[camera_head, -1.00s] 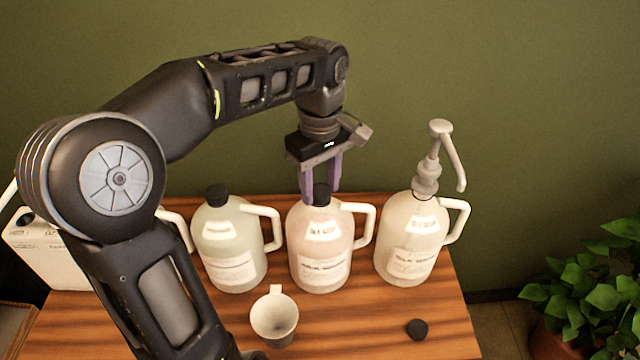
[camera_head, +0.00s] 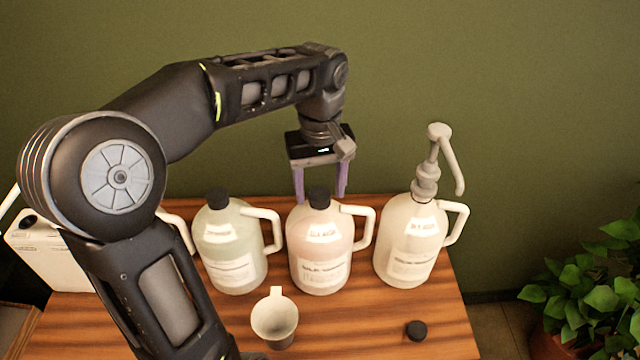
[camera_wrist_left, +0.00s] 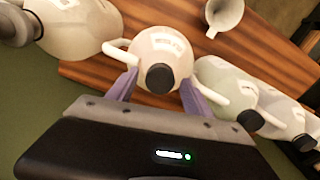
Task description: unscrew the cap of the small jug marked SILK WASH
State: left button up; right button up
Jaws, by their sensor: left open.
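The pink jug (camera_head: 320,255) with a white handle and a black cap (camera_head: 319,197) stands upright in the middle of the row. Its label print is too blurred to read surely. The cap sits on the jug's neck. My left gripper (camera_head: 320,194) points down over this jug. Its purple fingers are open, one to each side of the cap, with gaps showing. In the left wrist view the cap (camera_wrist_left: 160,77) lies between the fingertips, apart from both. My right gripper is not in view.
A greenish jug (camera_head: 230,255) stands to the left, a cream jug (camera_head: 408,245) with a pump to the right. A white measuring cup (camera_head: 275,318) and a loose black cap (camera_head: 416,330) are at the front of the wooden table (camera_head: 350,325). A white canister (camera_head: 45,250) is far left.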

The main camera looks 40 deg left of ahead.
pick_arm(q)
jog(key=m+p, duration=0.1)
jog(key=m, duration=0.4)
jog(key=shift+r+m, duration=0.1)
jog(key=shift+m, duration=0.2)
jog(key=m, duration=0.3)
jog(key=shift+p, duration=0.35)
jog(key=shift+m, duration=0.9)
jog(key=shift+c, duration=0.4)
grip_shut()
